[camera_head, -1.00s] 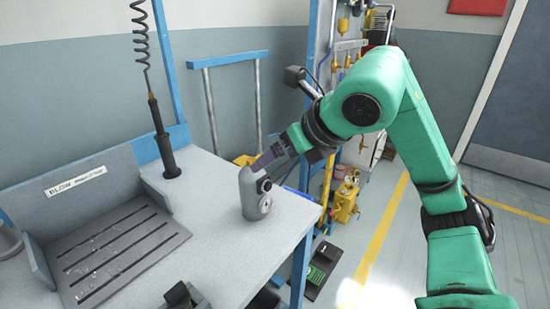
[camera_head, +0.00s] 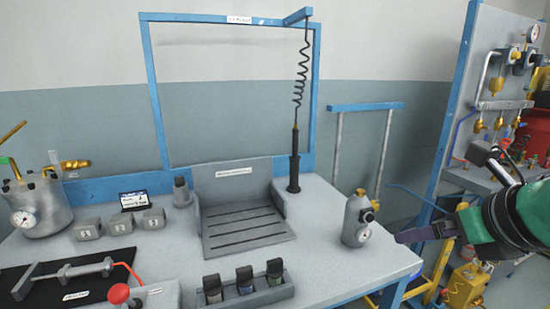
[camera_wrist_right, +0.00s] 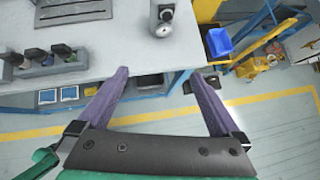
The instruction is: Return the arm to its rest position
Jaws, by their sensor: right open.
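My right arm comes in at the right edge of the head view. Its gripper (camera_head: 425,232) is just off the right front corner of the bench (camera_head: 335,272), beside a grey canister with a gauge (camera_head: 357,222) but apart from it. In the right wrist view the two purple fingers of the gripper (camera_wrist_right: 165,100) stand wide apart with nothing between them. The canister (camera_wrist_right: 164,20) stands upright on the bench beyond the fingertips. My left gripper does not show.
A slotted tray (camera_head: 245,232), a black hanging tool (camera_head: 294,165) and a rack of small bottles (camera_head: 245,290) are on the bench. A pressure pot (camera_head: 38,205) stands at left. A blue-framed panel (camera_head: 490,110) with pipes is at right. A blue bin (camera_wrist_right: 218,42) shows below the bench.

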